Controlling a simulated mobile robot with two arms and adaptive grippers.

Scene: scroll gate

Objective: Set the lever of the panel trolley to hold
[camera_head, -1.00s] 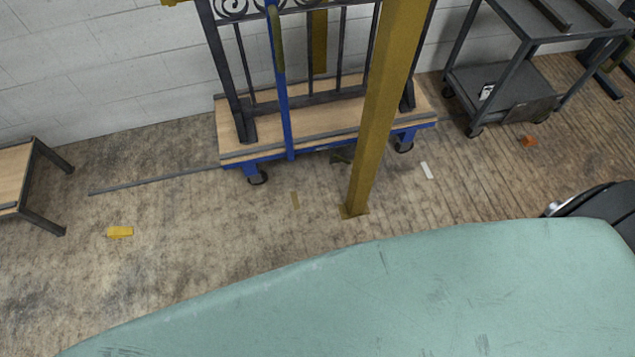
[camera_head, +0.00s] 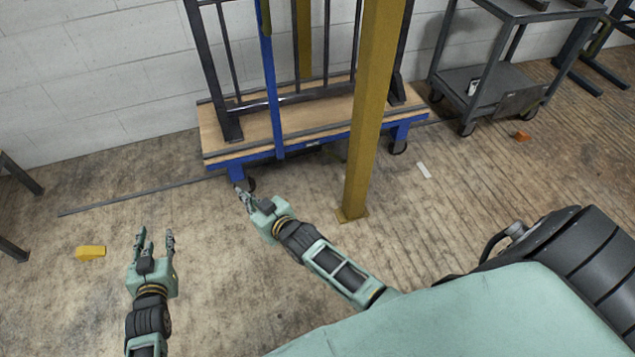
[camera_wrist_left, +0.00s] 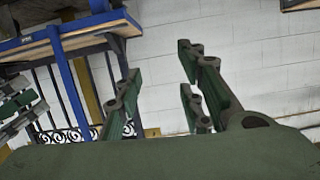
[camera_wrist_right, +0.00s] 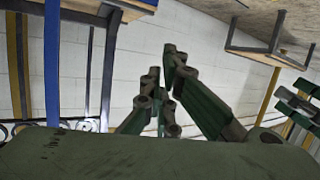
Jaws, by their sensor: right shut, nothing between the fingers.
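The panel trolley has a wooden deck and blue frame (camera_head: 222,157), carries a dark barred panel (camera_head: 223,75) and stands against the wall. A blue upright (camera_head: 271,100) rises at its front. An olive bar (camera_head: 265,17) lies along the upright's top, cut by the picture's edge; it looks like the lever, but its setting cannot be read. My right gripper (camera_head: 243,194) is shut and empty, just in front of the trolley's front left corner in the picture. My left gripper (camera_head: 154,240) is open and empty, farther left over the floor. Neither touches the trolley.
A yellow post (camera_head: 366,120) stands in front of the trolley's right part. A grey cart (camera_head: 475,85) is to the right. A thin rail (camera_head: 130,199) runs along the floor. A yellow block (camera_head: 91,252) and an orange piece (camera_head: 522,136) lie on open floor.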

